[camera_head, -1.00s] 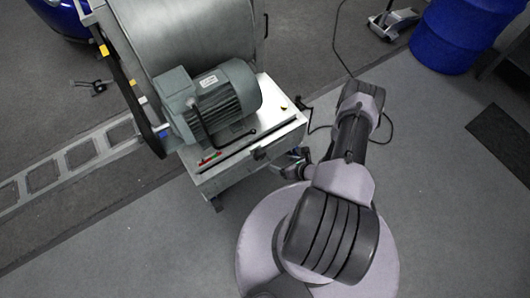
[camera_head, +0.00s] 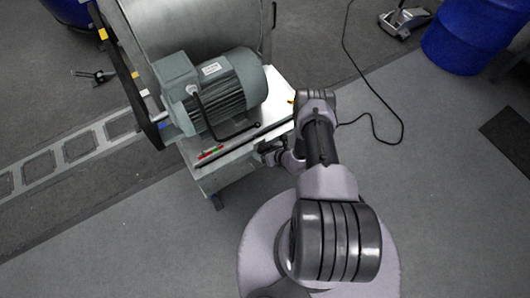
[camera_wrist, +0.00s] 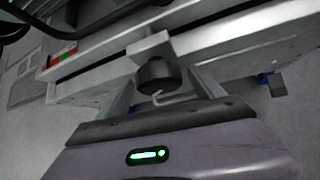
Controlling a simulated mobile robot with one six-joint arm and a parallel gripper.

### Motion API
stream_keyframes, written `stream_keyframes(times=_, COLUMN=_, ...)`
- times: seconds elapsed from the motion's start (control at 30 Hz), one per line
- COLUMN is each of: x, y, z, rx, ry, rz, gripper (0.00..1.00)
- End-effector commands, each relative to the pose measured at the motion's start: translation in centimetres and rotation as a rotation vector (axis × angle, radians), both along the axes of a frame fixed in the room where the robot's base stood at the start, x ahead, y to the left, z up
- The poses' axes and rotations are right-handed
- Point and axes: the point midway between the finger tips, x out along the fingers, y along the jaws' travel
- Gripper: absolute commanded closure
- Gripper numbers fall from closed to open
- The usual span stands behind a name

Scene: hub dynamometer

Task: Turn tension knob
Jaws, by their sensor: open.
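A dark, round tension knob (camera_wrist: 157,74) sits on a pale bracket at the front edge of the machine's metal bench, in the middle of the wrist view. My gripper (camera_wrist: 160,88) is open, with one finger on each side of the knob and a gap showing between the fingers. I cannot tell whether either finger touches it. A thin, pale hooked piece shows just below the knob. In the head view my gripper (camera_head: 272,154) is at the bench's front edge, partly hidden by my wrist, and the knob is hard to make out.
A grey-green motor (camera_head: 222,92) with a dark bent lever (camera_head: 203,115) stands on the bench (camera_head: 215,172), in front of a large metal drum (camera_head: 190,25). A black cable (camera_head: 378,92) lies on the floor to the right. Blue barrels (camera_head: 465,38) stand farther back.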

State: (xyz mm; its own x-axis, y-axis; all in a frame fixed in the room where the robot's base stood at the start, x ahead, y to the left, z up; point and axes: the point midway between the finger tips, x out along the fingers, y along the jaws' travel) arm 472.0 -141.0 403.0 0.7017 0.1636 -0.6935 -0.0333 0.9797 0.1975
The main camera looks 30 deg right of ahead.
Motion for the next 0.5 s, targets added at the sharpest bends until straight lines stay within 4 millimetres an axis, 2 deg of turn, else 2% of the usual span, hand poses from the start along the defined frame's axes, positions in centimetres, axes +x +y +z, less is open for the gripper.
stream_keyframes(times=0.07, x=-0.01, y=-0.01, z=0.04, rx=0.000, ry=0.000, rz=0.000, gripper=0.23)
stream_keyframes(times=0.4, x=-0.03, y=-0.01, z=0.05, rx=0.000, ry=0.000, rz=0.000, gripper=0.85)
stream_keyframes(times=0.5, x=-0.04, y=-0.02, z=0.04, rx=0.004, ry=0.000, rz=0.001, gripper=0.85)
